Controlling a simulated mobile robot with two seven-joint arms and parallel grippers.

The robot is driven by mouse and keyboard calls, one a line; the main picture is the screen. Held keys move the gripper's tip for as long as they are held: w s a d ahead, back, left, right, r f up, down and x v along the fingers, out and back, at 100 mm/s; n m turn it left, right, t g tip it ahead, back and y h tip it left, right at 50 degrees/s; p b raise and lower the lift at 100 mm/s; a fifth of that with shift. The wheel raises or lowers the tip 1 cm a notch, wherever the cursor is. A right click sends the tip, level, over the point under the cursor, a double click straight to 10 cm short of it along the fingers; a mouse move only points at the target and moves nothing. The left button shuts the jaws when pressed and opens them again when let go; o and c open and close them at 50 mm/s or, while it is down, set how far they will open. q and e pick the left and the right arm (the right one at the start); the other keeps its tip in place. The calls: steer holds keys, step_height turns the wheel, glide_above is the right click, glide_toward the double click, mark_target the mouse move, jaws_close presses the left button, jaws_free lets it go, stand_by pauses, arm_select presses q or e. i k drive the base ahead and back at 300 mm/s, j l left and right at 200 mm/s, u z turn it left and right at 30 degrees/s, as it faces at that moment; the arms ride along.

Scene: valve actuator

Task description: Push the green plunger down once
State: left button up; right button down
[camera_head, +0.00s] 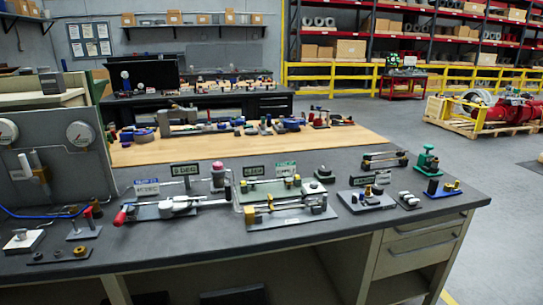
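A green plunger-like device (427,160) stands upright near the right end of the dark bench top, at the far edge. It has a wider base and a narrower upper part with a small knob; it is too small to tell how far down it is. Neither of my grippers is in view, and nothing touches the green device.
The dark bench (160,240) carries several valve and actuator fixtures. A panel with gauges (52,150) stands at the left. Open floor (500,160) lies right of the bench.

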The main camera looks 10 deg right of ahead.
mark_target(426, 147)
steer(key=i+l, duration=0.2)
steer(key=l, duration=0.4)
steer(key=i+l+z, duration=0.1)
steer(key=l, duration=0.5)
steer(key=i+l, duration=0.35)
steer(key=l, duration=0.25)
steer(key=i+l, duration=0.25)
steer(key=l, duration=0.3)
steer(key=i+l+z, duration=0.1)
steer(key=l, duration=0.5)
steer(key=i+l, duration=0.35)
steer(key=l, duration=0.2)
steer(key=i+l+z, duration=0.1)
steer(key=i+l, duration=0.15)
steer(key=l, duration=0.3)
steer(key=i+l, duration=0.3)
steer(key=l, duration=0.25)
